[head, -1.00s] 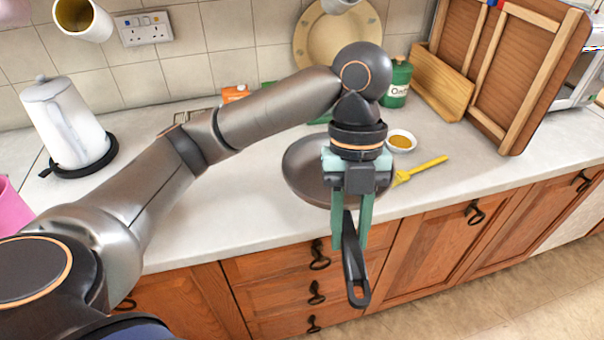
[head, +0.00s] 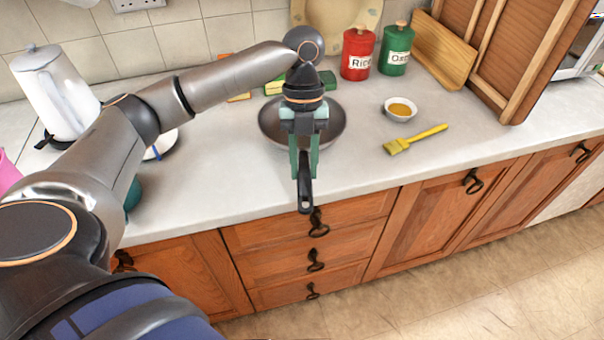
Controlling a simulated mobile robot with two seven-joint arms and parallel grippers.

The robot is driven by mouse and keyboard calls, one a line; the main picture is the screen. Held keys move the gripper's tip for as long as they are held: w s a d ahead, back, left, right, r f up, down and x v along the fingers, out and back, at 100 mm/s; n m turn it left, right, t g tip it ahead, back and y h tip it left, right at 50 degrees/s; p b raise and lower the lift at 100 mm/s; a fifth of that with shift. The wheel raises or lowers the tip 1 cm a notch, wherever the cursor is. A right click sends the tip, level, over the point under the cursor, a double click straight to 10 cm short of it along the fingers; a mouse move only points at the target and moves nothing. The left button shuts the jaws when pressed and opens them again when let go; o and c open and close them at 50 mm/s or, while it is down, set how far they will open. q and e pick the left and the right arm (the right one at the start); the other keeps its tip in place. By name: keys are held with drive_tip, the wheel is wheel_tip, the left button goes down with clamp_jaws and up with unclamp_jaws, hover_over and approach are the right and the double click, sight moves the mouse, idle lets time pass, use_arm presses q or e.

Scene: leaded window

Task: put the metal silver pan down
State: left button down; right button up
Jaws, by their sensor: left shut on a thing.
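The metal silver pan (head: 334,124) is at the worktop, round and dark grey inside, with its black handle pointing toward me past the front edge. My left gripper (head: 304,174) is shut on the pan's handle, its green fingers on either side. The gripper and wrist cover the middle of the pan. The pan looks about level; I cannot tell whether its base touches the worktop. My right gripper is not in view.
The white worktop (head: 230,190) is clear to the left of the pan. To the right are a small bowl (head: 399,109) and a yellow brush (head: 415,139). Behind stand a red canister (head: 357,55) and a green canister (head: 396,50). A white kettle (head: 58,95) stands at the left.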

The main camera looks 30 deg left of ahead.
sight(302, 152)
use_arm(q)
drive_tip(key=f, duration=0.4)
drive_tip(key=shift+w+a, duration=0.2)
drive_tip(key=shift+a, duration=0.2)
drive_tip(key=c, duration=0.6)
unclamp_jaws()
drive_tip(key=shift+c, duration=0.2)
drive_tip(key=p+v, duration=0.1)
drive_tip(key=v, duration=1.1)
